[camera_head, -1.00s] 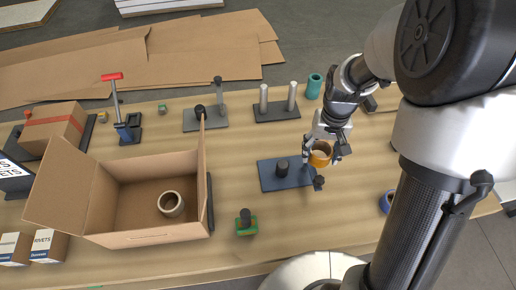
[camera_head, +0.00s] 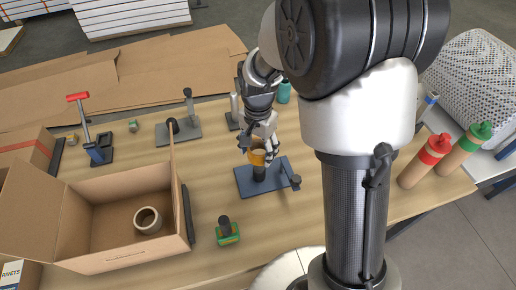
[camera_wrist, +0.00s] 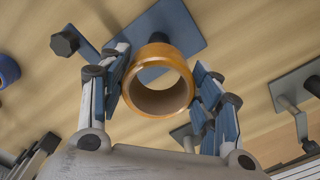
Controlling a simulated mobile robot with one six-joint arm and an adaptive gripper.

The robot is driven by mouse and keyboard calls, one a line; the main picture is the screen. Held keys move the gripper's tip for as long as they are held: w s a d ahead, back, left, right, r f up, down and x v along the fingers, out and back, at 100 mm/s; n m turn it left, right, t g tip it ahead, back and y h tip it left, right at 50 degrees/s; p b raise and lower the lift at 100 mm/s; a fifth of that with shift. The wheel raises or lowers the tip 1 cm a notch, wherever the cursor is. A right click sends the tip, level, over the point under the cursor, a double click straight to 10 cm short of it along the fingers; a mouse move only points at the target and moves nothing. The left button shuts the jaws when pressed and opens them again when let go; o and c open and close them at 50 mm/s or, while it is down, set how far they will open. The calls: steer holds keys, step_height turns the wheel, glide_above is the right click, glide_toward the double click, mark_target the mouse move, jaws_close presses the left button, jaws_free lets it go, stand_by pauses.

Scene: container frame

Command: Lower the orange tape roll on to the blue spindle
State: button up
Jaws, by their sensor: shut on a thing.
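My gripper (camera_head: 258,148) is shut on the orange tape roll (camera_head: 257,157), with its fingers on opposite sides of it. The roll shows just above the dark upright spindle (camera_head: 259,173) on the blue plate (camera_head: 248,186). The dark spindle top (camera_wrist: 158,38) shows past the roll's upper rim, not inside the hole. I cannot tell whether roll and spindle touch. A dark knob (camera_head: 294,181) stands at the plate's right edge.
An open cardboard box (camera_head: 120,253) holding a beige roll (camera_head: 148,219) stands left. A green block with a black knob (camera_head: 228,233) is in front. Grey spindle stands (camera_head: 180,133) are behind. Red-capped (camera_head: 425,160) and green-capped (camera_head: 465,150) bottles are right.

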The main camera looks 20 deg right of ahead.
mark_target(258, 169)
steer(key=shift+f+b, duration=3.6)
steer(key=shift+f, duration=1.8)
steer(key=o, duration=1.1)
step_height(258, 169, up, 12)
